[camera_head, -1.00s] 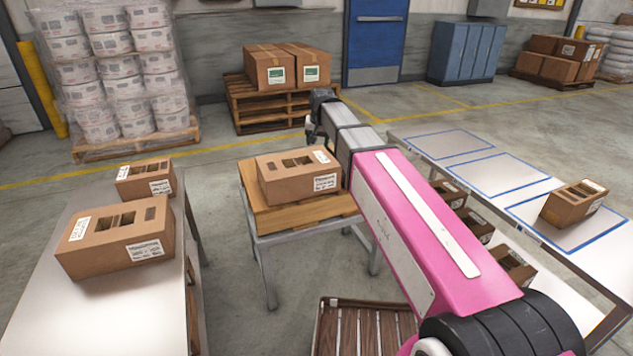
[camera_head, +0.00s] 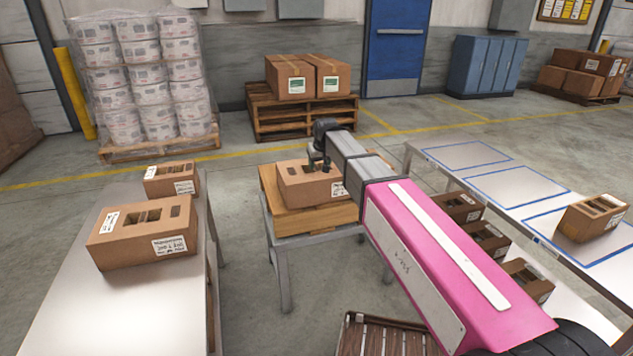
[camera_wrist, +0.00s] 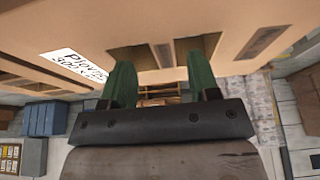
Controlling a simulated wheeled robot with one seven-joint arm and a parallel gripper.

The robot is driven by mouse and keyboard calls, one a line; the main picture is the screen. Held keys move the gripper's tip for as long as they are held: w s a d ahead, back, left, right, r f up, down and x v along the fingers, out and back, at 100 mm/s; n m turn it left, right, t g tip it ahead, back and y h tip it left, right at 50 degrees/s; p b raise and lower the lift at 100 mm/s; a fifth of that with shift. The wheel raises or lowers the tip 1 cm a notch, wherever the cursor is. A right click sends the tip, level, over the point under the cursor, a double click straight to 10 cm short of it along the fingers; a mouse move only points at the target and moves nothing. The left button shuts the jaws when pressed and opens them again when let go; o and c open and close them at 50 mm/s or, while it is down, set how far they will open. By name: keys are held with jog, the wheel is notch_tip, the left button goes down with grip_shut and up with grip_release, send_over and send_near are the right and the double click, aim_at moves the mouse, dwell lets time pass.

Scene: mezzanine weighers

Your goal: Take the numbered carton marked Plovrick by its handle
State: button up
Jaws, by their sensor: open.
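The carton marked Plovrick (camera_head: 298,193) stands on a small wooden-topped table in the head view. In the wrist view the carton (camera_wrist: 70,22) fills the upper part, its white label (camera_wrist: 75,66) reading "Plovr…" with the rest cut off or blurred. Two dark openings in its top have a narrow cardboard strip, the handle (camera_wrist: 164,54), between them. My gripper (camera_head: 319,167) is at the carton's top. In the wrist view my open gripper (camera_wrist: 161,76) has its two green fingers at the openings, one either side of the handle. I cannot tell whether they touch it.
Two similar cartons, a larger one (camera_head: 125,243) and a smaller one (camera_head: 165,181), stand on the left table (camera_head: 95,315). Another carton (camera_head: 590,217) stands on the right table (camera_head: 465,153), with several more below. A slatted wooden piece (camera_head: 385,340) lies low in front.

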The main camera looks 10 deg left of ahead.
aim_at(317, 168)
jog(key=x, duration=0.5)
jog(key=shift+a, duration=0.3)
jog(key=shift+r, duration=0.1)
grip_shut()
